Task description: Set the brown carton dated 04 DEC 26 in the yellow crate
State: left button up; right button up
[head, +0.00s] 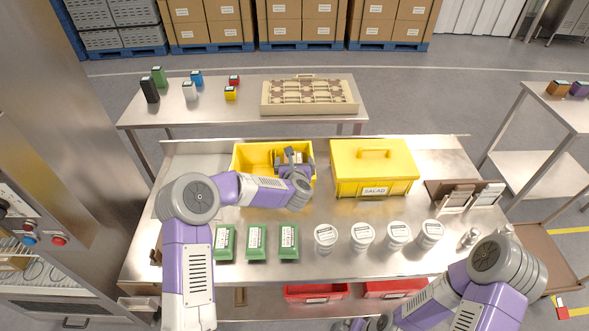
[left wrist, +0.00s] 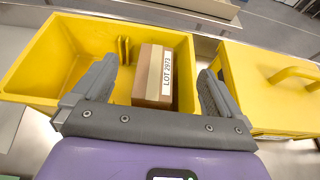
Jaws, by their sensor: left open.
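The open yellow crate (head: 243,160) stands at the back of the steel table, left of centre. In the left wrist view it fills the upper left (left wrist: 40,75). A brown carton (left wrist: 151,72) is inside it, towards its right end, with a white label reading LOT 2973. No date is readable on the faces I see. My left gripper (head: 292,155) is over the crate. In the left wrist view its fingers are spread apart on either side of the carton, with gaps showing. My right arm comes in at the lower right; its gripper is out of view.
A lidded yellow SALAD box (head: 372,169) stands close to the crate's right. Green packs (head: 257,241) and white tubs (head: 362,236) line the table's front. Red bins (head: 316,292) sit below the front edge. A back table holds a beige tray (head: 309,97) and small items.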

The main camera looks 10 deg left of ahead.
pick_arm(q)
jog(key=shift+v, duration=2.3)
